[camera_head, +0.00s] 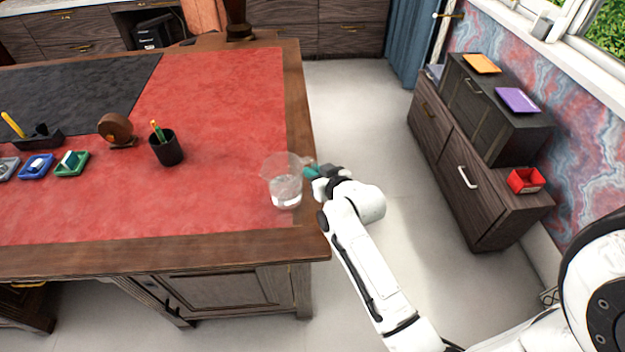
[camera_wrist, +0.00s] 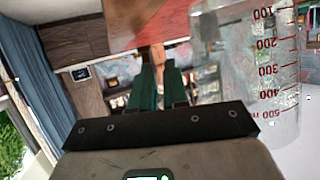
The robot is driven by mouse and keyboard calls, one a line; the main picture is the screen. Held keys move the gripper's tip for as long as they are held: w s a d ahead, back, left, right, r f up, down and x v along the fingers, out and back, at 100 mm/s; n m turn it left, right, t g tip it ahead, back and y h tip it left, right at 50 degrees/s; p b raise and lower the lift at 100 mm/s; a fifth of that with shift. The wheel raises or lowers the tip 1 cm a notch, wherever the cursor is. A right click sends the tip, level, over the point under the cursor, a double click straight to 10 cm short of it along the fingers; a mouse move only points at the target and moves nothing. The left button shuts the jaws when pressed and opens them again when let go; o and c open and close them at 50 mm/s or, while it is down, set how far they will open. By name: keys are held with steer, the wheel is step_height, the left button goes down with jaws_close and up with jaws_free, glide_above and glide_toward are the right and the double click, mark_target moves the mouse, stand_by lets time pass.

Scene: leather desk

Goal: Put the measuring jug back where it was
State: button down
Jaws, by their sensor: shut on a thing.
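The clear measuring jug (camera_head: 284,188) is upright over the right edge of the red leather desk top (camera_head: 225,110). It also shows in the wrist view (camera_wrist: 275,75), where its red volume marks are readable. My gripper (camera_head: 312,172) comes in from the right and is shut on the jug's handle side. Its green fingers (camera_wrist: 158,88) show close together in the wrist view. The handle itself is mostly hidden by the fingers. I cannot tell whether the jug's base touches the desk or is slightly above it.
A black pen cup (camera_head: 166,150) and a brown round object (camera_head: 116,129) stand left of the jug. Small blue (camera_head: 37,166) and green (camera_head: 72,163) trays lie farther left. The red leather between cup and jug is clear. A dark cabinet (camera_head: 480,150) stands across the floor.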

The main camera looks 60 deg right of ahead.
steer(key=shift+w+d+f, duration=0.1)
steer(key=shift+w+f, duration=0.15)
steer(key=shift+w, duration=0.05)
steer(key=shift+f, duration=1.55)
steer(key=c, duration=1.1)
jaws_free()
steer(key=shift+f, duration=0.1)
steer(key=shift+s, duration=0.1)
